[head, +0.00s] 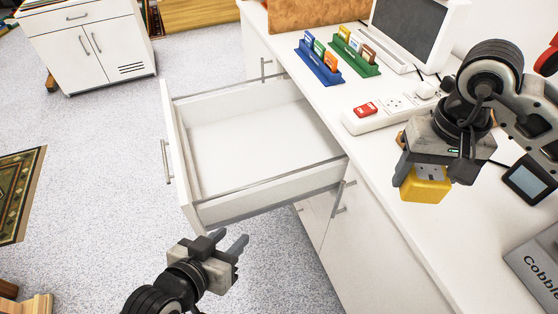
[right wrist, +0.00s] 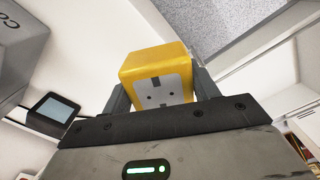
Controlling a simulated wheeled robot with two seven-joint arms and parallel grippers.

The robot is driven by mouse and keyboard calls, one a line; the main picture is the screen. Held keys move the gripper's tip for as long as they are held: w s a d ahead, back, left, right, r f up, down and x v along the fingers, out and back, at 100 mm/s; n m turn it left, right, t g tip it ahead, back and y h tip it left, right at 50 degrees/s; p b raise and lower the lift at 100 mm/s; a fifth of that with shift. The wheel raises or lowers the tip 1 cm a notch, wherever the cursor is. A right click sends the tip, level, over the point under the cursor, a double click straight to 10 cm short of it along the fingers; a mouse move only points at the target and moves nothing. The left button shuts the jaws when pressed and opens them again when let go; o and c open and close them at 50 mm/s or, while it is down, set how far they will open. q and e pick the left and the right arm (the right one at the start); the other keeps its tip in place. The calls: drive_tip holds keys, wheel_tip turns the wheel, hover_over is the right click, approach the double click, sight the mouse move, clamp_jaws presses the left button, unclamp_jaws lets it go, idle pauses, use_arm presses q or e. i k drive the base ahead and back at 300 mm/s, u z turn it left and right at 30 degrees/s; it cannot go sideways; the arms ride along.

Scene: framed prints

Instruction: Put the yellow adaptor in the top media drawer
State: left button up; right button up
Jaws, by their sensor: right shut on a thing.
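The yellow adaptor (head: 426,187) is a boxy block with a pale socket face. My right gripper (head: 424,172) is shut on it and holds it over the white counter near its front edge. In the right wrist view the adaptor (right wrist: 158,75) sits between the two fingers. The top media drawer (head: 250,130) is pulled out from the counter and looks empty, to the left of the right gripper. My left gripper (head: 238,248) is open and empty, below the drawer's near front corner in the head view.
A grey box (head: 540,265) lies at the right.

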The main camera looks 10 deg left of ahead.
sight(259, 152)
drive_tip(key=z, duration=0.2)
drive_tip(key=k, duration=0.2)
drive_tip(key=u, duration=1.55)
drive_tip(key=i, duration=0.85)
drive_tip(key=z, duration=0.65)
